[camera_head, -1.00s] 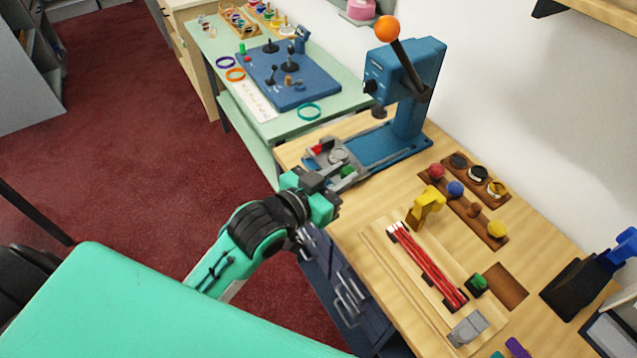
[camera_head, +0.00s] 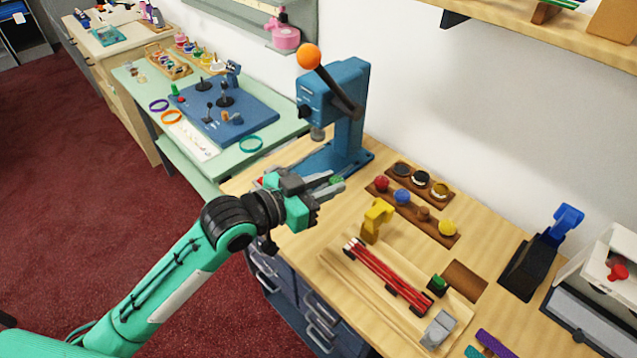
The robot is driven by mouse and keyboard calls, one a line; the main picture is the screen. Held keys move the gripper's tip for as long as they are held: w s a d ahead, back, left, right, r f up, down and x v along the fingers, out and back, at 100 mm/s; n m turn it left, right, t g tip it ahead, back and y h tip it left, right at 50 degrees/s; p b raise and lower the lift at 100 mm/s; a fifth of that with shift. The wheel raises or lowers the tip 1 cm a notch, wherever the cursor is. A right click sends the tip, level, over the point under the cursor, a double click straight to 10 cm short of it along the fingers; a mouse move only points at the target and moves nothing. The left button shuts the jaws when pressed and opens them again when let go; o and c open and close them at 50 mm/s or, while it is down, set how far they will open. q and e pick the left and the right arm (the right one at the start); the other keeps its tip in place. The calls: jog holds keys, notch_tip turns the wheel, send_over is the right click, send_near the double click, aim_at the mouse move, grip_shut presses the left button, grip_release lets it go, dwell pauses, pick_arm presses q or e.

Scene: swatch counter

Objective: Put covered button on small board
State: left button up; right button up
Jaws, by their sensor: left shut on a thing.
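My left gripper (camera_head: 330,184) is shut on a small green piece (camera_head: 337,180), apparently the covered button, showing at its fingertips. It is in front of the blue lever press (camera_head: 339,120), over the table's left end. The fingers hide part of the piece. Several brown boards lie to the right: a short one (camera_head: 410,181) with dark, black-and-white and yellow buttons, a longer one (camera_head: 441,237) with red, blue, brown and yellow buttons, and a bare, nearly square brown one (camera_head: 466,280). I cannot tell which is the small board. My right gripper is not in view.
A yellow clamp-like piece (camera_head: 376,217) and a tray with red rods (camera_head: 385,273) stand near the front. A black-and-blue tool (camera_head: 535,262) stands at the right. A green table (camera_head: 180,140) with a blue board (camera_head: 228,120) is beyond. Wood between press and boards is clear.

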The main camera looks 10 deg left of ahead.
pick_arm(q)
jog(key=w+d+f+m+g+h, duration=0.2)
jog(key=shift+w+f, duration=0.25)
jog(key=shift+f, duration=0.15)
jog(key=shift+w+d+f+m+g+h, duration=0.3)
jog(key=shift+w+f+m+g, duration=0.1)
jog(key=shift+f+g, duration=0.1)
jog(key=shift+w+d+f+m+g+h, duration=0.2)
jog(key=shift+w+d+f+m+g, duration=0.1)
jog(key=shift+f+m+g, duration=0.15)
jog(key=shift+s+a+m+g+h, duration=0.25)
jog(key=shift+a+m+g, duration=0.2)
jog(key=shift+g, duration=0.3)
jog(key=shift+a+m+g, duration=0.25)
jog(key=shift+m+g, duration=0.15)
jog(key=shift+g, duration=0.1)
jog(key=shift+s+a+m+g+h, duration=0.25)
jog(key=shift+a+m+g, duration=0.2)
jog(key=shift+m+g, duration=0.35)
jog(key=shift+s+a+m+g+h, duration=0.15)
jog(key=shift+a+m+g+h, duration=0.25)
jog(key=shift+g, duration=0.6)
jog(key=shift+a, duration=0.1)
